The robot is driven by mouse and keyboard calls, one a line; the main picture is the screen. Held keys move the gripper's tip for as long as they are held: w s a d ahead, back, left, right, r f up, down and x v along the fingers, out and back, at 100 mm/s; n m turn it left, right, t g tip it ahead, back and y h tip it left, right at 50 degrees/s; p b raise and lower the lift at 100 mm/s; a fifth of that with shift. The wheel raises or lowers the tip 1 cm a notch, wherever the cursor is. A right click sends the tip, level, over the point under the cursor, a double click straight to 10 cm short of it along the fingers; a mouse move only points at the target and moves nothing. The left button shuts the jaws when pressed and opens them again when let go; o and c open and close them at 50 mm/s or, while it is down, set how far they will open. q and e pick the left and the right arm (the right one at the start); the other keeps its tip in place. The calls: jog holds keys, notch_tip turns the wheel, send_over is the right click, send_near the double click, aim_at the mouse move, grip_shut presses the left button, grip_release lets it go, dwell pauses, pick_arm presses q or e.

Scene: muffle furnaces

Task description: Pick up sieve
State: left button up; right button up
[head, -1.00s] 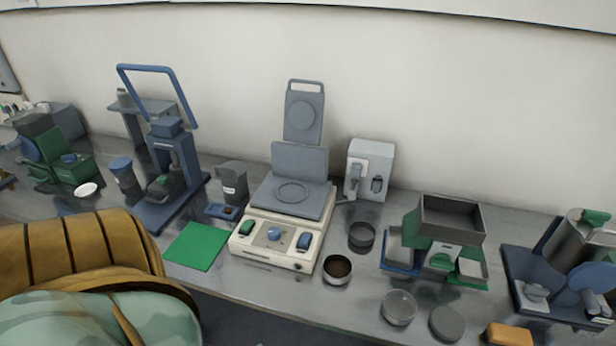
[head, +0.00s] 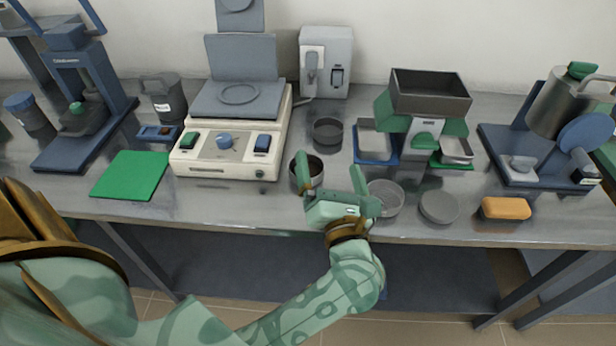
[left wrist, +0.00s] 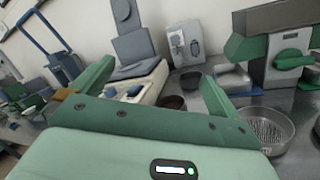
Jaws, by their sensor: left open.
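The sieve (head: 385,198) is a shallow round metal dish near the front edge of the bench. In the left wrist view, the sieve (left wrist: 264,130) shows its mesh bottom at the right, outside my right-hand finger. My left gripper (head: 331,174) is open and empty, just left of the sieve in the head view. Its right-hand finger is close to the sieve's rim; I cannot tell whether they touch. The fingers also frame the left wrist view (left wrist: 155,86). My right gripper is not in view.
A dark cup with brown contents (head: 315,166) stands by my left-hand finger. A grey disc (head: 440,207) and an orange block (head: 506,208) lie right of the sieve. Behind are a dark bowl (head: 327,132), a green machine (head: 425,134) and a cream hotplate device (head: 215,163).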

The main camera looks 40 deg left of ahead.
pick_arm(q)
jog(key=f+n+g+h, duration=0.1)
jog(key=f+n+g, duration=0.1)
jog(key=d+f+n+g+h, duration=0.1)
jog(key=f+n+g, duration=0.1)
jog(key=f+n, duration=0.1)
jog(key=f+n+g+h+b, duration=0.1)
jog(key=f+n+g, duration=0.1)
jog(key=f, duration=0.1)
jog(key=shift+s+d+n, duration=0.2)
jog(key=shift+s+n, duration=0.15)
jog(key=shift+n, duration=0.05)
jog(key=b+x, duration=0.1)
jog(key=x, duration=0.2)
jog(key=b+x, duration=0.1)
jog(key=x, duration=0.2)
jog(key=b+x, duration=0.1)
jog(key=x, duration=0.3)
jog(key=shift+f, duration=0.4)
jog(key=b+x, duration=0.2)
jog(key=x, duration=0.3)
jog(key=shift+w+a+f, duration=0.15)
jog(key=shift+a+f, duration=0.1)
jog(key=shift+r, duration=0.15)
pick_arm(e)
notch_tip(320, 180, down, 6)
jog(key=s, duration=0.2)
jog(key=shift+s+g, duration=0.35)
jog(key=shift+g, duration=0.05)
